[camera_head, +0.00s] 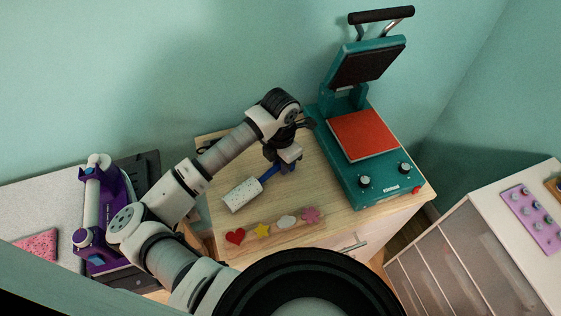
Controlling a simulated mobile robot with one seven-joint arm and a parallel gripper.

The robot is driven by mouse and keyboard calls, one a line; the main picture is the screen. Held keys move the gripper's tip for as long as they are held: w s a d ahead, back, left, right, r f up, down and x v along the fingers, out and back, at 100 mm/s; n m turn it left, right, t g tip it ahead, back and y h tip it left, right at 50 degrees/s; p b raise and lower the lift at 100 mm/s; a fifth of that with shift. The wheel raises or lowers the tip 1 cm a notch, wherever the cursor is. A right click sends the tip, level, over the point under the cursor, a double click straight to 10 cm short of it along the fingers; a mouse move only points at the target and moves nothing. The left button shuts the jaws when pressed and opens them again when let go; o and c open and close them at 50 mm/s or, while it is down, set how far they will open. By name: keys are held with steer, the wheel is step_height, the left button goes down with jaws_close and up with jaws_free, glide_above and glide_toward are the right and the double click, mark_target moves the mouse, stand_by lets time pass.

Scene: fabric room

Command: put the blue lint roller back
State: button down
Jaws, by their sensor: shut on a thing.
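The blue lint roller has a white speckled roll (242,195) and a blue handle (269,172). It is over the light wooden tabletop, with its roll toward the lower left. My gripper (286,166) is shut on the blue handle near its upper right end. The gripper partly hides the handle. I cannot tell whether the roll touches the tabletop or hangs just above it.
A teal heat press (378,182) with a raised lid stands right of my gripper. Heart, star, cloud and flower shapes (262,230) lie along the table's front. A purple machine (106,205) stands left. White drawers (440,262) stand at the right.

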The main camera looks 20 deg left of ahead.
steer(key=c, duration=1.3)
jaws_free()
steer(key=shift+o, duration=0.2)
steer(key=shift+r, duration=0.15)
steer(key=shift+r+p, duration=0.15)
steer(key=shift+p, duration=0.25)
step_height(320, 180, up, 12)
steer(key=b, duration=0.4)
